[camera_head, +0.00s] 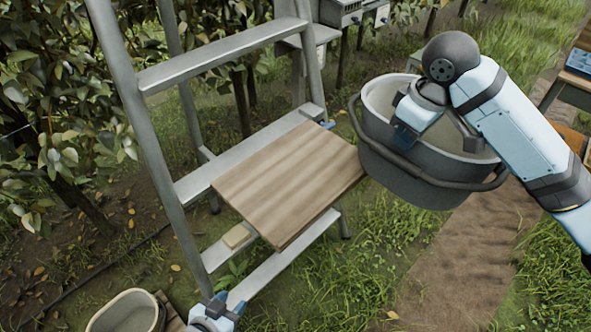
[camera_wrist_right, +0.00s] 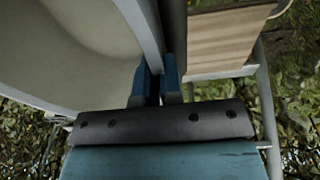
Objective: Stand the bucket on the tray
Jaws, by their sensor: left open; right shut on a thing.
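The grey bucket (camera_head: 400,183) hangs upright or slightly tilted in the air, just right of the tray in the head view. Its dark handle hangs around its front. My right gripper (camera_head: 405,136) is shut on the bucket's rim, and the blue fingers (camera_wrist_right: 157,86) pinch the rim in the right wrist view. The tray (camera_head: 290,178) is a bare wooden board resting on the stepladder; part of it shows in the wrist view (camera_wrist_right: 225,38). The bucket's left side is close to the tray's right edge; I cannot tell if they touch. My left gripper (camera_head: 216,308) is open and empty at the bottom.
The metal stepladder (camera_head: 150,150) carries the tray, with a side rail left of it. A small yellowish block (camera_head: 237,236) lies on a lower step. A pale tub (camera_head: 125,312) stands bottom left. Leafy trees are behind; a table stands far right.

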